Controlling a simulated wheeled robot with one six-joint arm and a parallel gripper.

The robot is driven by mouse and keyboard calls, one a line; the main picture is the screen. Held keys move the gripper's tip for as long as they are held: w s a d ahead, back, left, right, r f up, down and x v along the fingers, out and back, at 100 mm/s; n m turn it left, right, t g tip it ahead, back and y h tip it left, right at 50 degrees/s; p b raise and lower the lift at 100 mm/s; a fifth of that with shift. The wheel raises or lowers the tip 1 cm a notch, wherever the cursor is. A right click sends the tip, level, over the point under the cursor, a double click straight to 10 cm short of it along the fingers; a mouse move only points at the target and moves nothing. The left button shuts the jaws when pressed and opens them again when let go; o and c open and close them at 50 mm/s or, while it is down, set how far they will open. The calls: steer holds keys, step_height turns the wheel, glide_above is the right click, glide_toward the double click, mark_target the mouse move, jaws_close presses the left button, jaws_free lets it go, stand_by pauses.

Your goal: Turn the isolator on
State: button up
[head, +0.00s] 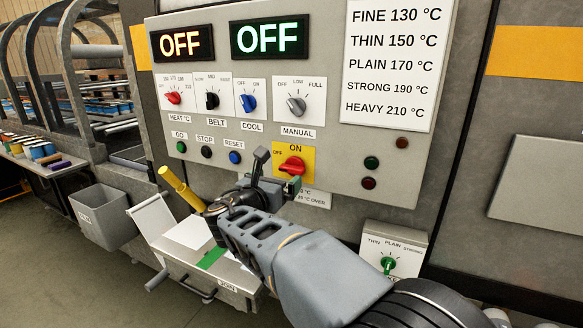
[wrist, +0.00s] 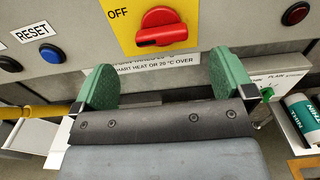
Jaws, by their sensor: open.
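The isolator is a red rotary knob (head: 292,166) on a yellow plate (head: 308,154) marked OFF at left and ON at top. Its grip bar lies roughly horizontal. It also shows in the wrist view (wrist: 160,26), at the top and above the gap between my fingers. My gripper (head: 277,175) is open and empty, just in front of and below the knob. In the wrist view the green finger pads (wrist: 168,72) stand wide apart, clear of the knob. Two displays (head: 181,43) (head: 269,37) above read OFF.
Heat, belt, cool and manual knobs (head: 297,103) sit above. Green, black and blue buttons (head: 235,157) are left of the isolator. A small box with a green knob (head: 388,264) stands lower right. A yellow bar (head: 180,188) and a tray with a white sheet (head: 188,232) lie lower left.

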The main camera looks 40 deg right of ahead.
mark_target(290, 169)
steer(key=x, duration=0.9)
steer(key=shift+p, duration=0.3)
steer(key=c, duration=0.9)
